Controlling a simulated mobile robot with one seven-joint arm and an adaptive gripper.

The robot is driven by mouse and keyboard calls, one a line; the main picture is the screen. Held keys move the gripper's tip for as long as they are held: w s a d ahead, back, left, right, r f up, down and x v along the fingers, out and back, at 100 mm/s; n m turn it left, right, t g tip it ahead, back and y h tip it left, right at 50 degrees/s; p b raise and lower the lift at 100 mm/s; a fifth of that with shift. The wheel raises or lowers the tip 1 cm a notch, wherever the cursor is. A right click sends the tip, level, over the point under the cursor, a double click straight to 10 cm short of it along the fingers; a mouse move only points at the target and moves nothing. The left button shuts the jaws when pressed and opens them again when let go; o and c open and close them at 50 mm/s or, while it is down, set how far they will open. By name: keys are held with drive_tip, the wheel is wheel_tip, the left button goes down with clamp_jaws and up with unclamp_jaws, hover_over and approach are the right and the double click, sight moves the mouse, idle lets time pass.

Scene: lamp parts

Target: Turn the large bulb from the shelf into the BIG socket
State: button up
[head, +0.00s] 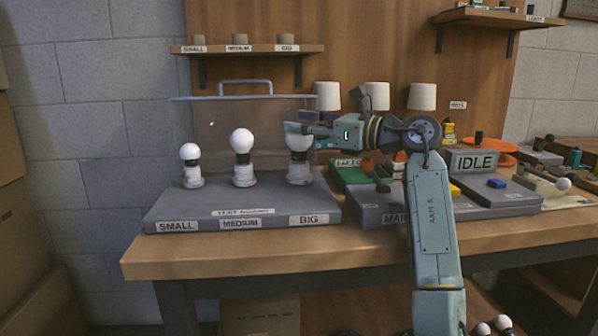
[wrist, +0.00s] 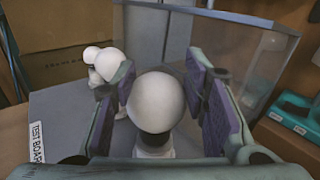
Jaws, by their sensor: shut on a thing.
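The large white bulb (head: 299,142) stands upright at the BIG socket (head: 299,175) on the grey test board (head: 240,208). My gripper (head: 297,130) reaches in from the right and is shut on the upper part of this bulb. In the wrist view the bulb (wrist: 156,102) sits between the two purple-padded fingers, with the pale socket (wrist: 155,146) below it. The head view does not show clearly how deep the bulb's base sits. A small bulb (head: 189,152) stands in the SMALL socket and a medium bulb (head: 241,140) in the MEDIUM socket.
A clear panel with a metal handle (head: 245,83) stands behind the sockets. The wall shelf (head: 250,49) holds small holders labelled SMALL, MEDIUM and BIG. White lampshades (head: 422,97) stand behind my arm. A grey unit with an IDLE display (head: 474,161) is at the right.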

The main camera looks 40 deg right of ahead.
drive_tip(key=shift+w+f+m+h+b, duration=0.4)
drive_tip(key=shift+w+f+b, duration=0.5)
drive_tip(key=shift+f, duration=0.35)
drive_tip(key=shift+c, duration=0.4)
drive_tip(key=shift+o, duration=0.2)
drive_tip(key=shift+w+a+f+h+b, duration=0.1)
drive_tip(key=shift+h+b, duration=0.2)
drive_tip(key=shift+b, duration=0.1)
drive_tip(key=shift+o, duration=0.3)
drive_tip(key=shift+f+m+h+b, duration=0.15)
drive_tip(key=shift+m+h+b, duration=0.25)
drive_tip(key=shift+m, duration=0.1)
drive_tip(key=shift+o, duration=0.3)
drive_tip(key=shift+w+f+m+t+h+b, duration=0.15)
drive_tip(key=shift+m+t+h+b, duration=0.15)
drive_tip(key=shift+m+h+b, duration=0.55)
drive_tip(key=shift+s+d+m+h+b, duration=0.15)
drive_tip(key=shift+m+h+b, duration=0.45)
drive_tip(key=shift+h+b, duration=0.55)
drive_tip(key=shift+s+d+m+h+b, duration=0.15)
drive_tip(key=shift+m+h+b, duration=0.4)
drive_tip(key=shift+h+b, duration=0.5)
drive_tip(key=shift+a+r+m+h+b, duration=0.2)
drive_tip(key=shift+m+h+b, duration=0.3)
drive_tip(key=shift+h+b, duration=0.45)
drive_tip(key=shift+r, duration=0.15)
